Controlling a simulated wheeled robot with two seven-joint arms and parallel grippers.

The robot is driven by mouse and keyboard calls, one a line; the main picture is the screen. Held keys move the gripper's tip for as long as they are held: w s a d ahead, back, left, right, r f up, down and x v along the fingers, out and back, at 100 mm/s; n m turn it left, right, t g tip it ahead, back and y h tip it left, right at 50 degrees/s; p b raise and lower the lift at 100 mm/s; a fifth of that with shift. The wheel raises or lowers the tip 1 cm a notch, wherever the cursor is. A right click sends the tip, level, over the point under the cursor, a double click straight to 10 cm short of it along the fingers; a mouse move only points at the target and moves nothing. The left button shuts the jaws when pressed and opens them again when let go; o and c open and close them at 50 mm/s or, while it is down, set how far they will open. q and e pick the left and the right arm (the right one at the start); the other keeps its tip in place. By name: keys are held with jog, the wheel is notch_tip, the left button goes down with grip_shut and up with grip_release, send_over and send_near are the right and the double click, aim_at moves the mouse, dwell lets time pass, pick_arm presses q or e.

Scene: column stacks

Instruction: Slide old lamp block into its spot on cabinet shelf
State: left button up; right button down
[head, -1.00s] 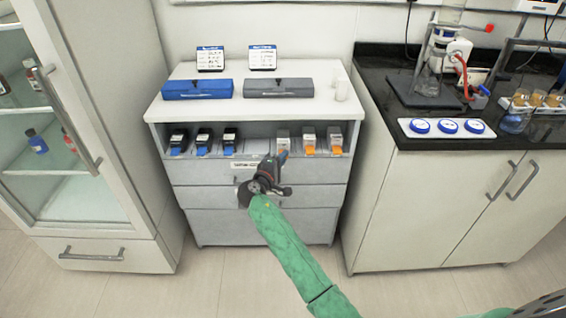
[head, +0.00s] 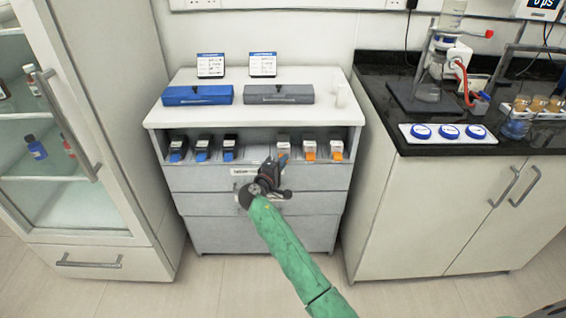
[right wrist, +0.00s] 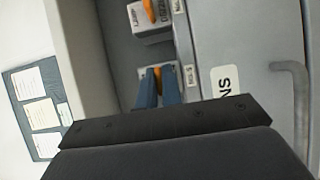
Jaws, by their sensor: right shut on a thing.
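The old lamp block (head: 283,146) is a pale block with an orange tab, in the open shelf bay of the grey cabinet (head: 262,205). It is the leftmost of the pale, orange-tabbed blocks. My right gripper (head: 281,160) reaches in from the front and is shut on its tab. In the right wrist view the blue fingers (right wrist: 158,90) close around the orange tab, against the block's pale front (right wrist: 172,72). Most of the block's body is hidden. Whether it is fully seated I cannot tell. My left gripper is not in view.
Two orange-tabbed blocks (head: 322,150) stand to the right; several black, blue-tabbed blocks (head: 203,149) stand left. The shelf middle is empty. Above are a blue case (head: 197,95) and a grey case (head: 279,94). Drawers lie below. A glass-door cabinet (head: 50,150) stands left, a black counter (head: 480,150) right.

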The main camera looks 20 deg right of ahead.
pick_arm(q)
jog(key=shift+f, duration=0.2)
pick_arm(e)
jog(key=c, duration=1.8)
grip_release()
jog(key=o, duration=0.3)
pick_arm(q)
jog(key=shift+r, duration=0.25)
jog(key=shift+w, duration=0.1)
pick_arm(e)
jog(key=shift+s+a, duration=0.1)
